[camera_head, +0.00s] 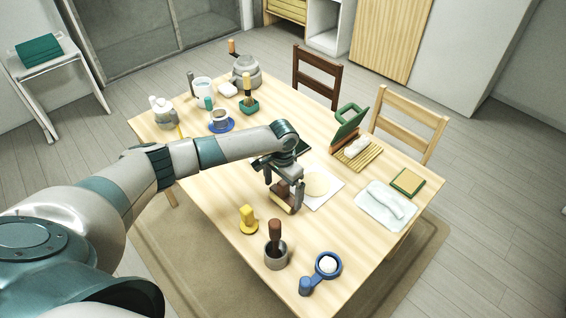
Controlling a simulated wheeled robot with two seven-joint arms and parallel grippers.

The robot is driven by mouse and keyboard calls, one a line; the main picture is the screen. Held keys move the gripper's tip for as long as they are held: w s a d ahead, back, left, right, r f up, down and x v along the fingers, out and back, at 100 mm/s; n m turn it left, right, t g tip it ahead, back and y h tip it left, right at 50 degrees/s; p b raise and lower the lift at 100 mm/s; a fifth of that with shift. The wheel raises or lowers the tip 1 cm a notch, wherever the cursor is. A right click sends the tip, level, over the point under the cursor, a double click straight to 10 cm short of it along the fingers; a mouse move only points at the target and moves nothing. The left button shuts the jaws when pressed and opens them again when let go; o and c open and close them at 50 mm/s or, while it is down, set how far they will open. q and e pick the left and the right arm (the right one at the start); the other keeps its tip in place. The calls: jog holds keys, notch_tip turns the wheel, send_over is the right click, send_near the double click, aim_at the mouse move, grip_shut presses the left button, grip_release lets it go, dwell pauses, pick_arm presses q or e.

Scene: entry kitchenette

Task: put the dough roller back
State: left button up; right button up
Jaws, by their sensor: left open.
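My left gripper (284,186) is open above the table, over a small brown and beige wooden piece (283,203) that looks like the dough roller. The gripper partly covers this piece, and I cannot tell whether the fingers touch it. A pale round of dough (318,184) lies on a white sheet just to the right. A slatted wooden rack (345,158) with a white item on it stands farther back, beside an upright green board (350,128). My right gripper is not in view.
On the wooden table (225,190), a yellow stamp-like item (248,220), a grey pot with a brown handle (276,254) and a blue scoop-like item (327,265) stand in front. A clear tray (385,207) lies right. Cups and a kettle (246,72) stand at the back.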

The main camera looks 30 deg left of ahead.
pick_arm(q)
notch_tip(320, 180, up, 16)
jog(key=b, duration=0.3)
jog(key=shift+f+b, duration=0.15)
jog(key=shift+b, duration=0.25)
